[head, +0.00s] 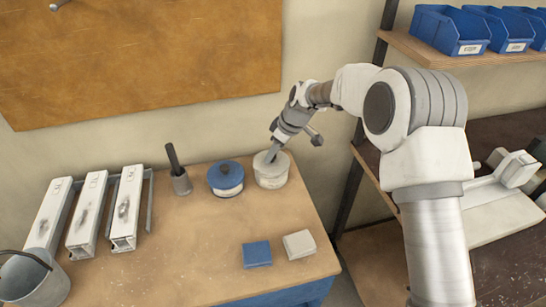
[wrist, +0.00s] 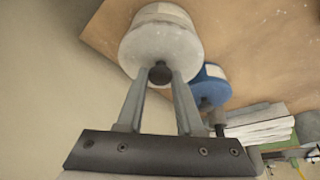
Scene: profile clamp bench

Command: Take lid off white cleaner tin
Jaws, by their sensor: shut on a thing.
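The white cleaner tin (head: 271,177) stands upright near the bench's back right edge, its pale round lid (wrist: 160,52) on top in the wrist view. The lid has a dark knob (wrist: 161,74) in its middle. My gripper (head: 271,155) reaches down onto the tin from above. In the wrist view my gripper (wrist: 160,77) has its two fingers on either side of the knob, shut on it. I cannot see a gap between lid and tin.
A pot with a dark handle (head: 181,180) is farther left, then several metal profiles (head: 87,213) and a bucket (head: 33,278). Blue (head: 257,254) and pale (head: 299,244) blocks lie in front. The bench centre is clear.

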